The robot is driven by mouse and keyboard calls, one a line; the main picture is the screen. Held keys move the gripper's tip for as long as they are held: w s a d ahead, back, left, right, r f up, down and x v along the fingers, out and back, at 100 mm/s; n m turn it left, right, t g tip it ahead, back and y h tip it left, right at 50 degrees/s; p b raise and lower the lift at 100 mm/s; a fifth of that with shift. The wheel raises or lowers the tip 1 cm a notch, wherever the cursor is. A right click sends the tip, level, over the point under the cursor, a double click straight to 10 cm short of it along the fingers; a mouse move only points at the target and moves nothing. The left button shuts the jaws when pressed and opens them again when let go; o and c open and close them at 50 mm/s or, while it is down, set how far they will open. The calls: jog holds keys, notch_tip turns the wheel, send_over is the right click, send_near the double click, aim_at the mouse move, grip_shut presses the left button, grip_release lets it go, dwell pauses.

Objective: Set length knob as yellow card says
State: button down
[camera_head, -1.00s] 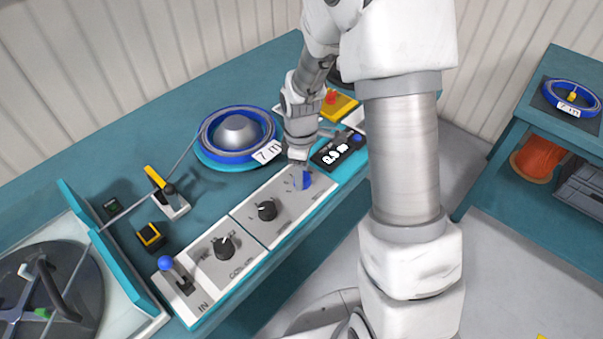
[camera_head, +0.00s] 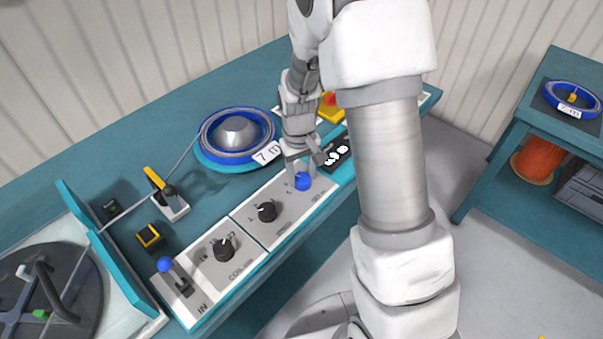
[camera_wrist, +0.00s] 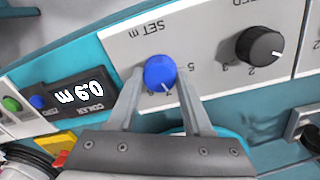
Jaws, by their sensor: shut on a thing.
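The blue length knob (camera_head: 302,182) sits on the grey control panel under the "SET m" label. In the wrist view the blue knob (camera_wrist: 160,73) lies between the two fingers of my gripper (camera_wrist: 163,82), which is shut on it. Its white pointer mark faces down and slightly right, below the printed 5; part of the scale is hidden by the fingers. In the head view my gripper (camera_head: 303,172) reaches down onto the knob from behind. No readable yellow card shows; only a sliver of something yellow (camera_head: 541,336) shows at the bottom edge.
Two black knobs (camera_head: 267,211) (camera_head: 224,249) and a blue-tipped lever (camera_head: 166,265) stand left along the panel. The counter display (camera_wrist: 80,93) is right beside the knob in the head view. A blue reel (camera_head: 236,157) tagged 7 m lies behind; a red button (camera_head: 331,99) is beyond.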

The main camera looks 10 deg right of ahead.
aim_at(299, 178)
jog(key=shift+w+m, duration=0.1)
jog(key=shift+m, duration=1.5)
jog(key=shift+c, duration=1.6)
grip_release()
notch_tip(299, 178, up, 18)
jog(key=p, duration=0.2)
jog(key=shift+a+f+p, duration=0.25)
jog(key=shift+a+p, duration=0.05)
jog(key=shift+p, duration=0.05)
